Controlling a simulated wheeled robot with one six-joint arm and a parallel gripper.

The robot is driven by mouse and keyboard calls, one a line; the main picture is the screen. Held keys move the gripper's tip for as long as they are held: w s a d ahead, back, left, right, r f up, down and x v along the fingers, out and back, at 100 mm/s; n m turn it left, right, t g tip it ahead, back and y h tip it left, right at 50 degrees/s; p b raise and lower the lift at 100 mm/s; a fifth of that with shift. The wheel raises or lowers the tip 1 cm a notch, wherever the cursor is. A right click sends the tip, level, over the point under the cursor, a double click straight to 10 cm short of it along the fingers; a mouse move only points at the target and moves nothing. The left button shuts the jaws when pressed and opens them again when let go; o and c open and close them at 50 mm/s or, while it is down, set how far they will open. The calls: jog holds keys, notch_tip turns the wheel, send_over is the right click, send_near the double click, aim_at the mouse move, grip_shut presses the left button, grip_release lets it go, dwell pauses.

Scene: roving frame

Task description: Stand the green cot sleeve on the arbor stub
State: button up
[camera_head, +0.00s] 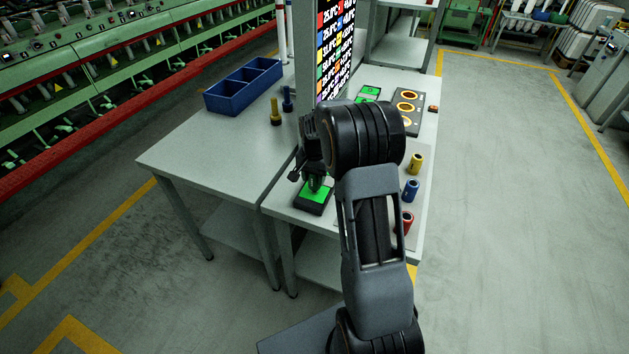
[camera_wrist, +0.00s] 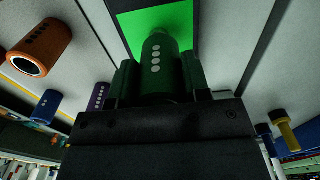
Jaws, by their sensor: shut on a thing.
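The green cot sleeve (camera_wrist: 157,55), dark green with a row of pale dots, is between the two fingers of my gripper (camera_wrist: 159,80) in the wrist view. My gripper is shut on it. In the head view my gripper (camera_head: 316,178) is low over a black block with a bright green top (camera_head: 312,198) near the table's front edge. The bright green top (camera_wrist: 125,25) also shows behind the sleeve in the wrist view. I cannot tell whether the sleeve touches the block. I cannot make out the arbor stub for certain.
Yellow (camera_head: 416,163), blue (camera_head: 411,189) and red (camera_head: 407,221) sleeves stand to the right of my arm. A panel with orange rings (camera_head: 407,108) lies behind. A blue divided bin (camera_head: 244,86) and yellow (camera_head: 276,116) and blue (camera_head: 287,100) pegs stand left of the screen (camera_head: 333,50).

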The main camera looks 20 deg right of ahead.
jog(key=shift+d+f, duration=0.1)
jog(key=shift+f, duration=1.05)
jog(key=shift+f, duration=0.15)
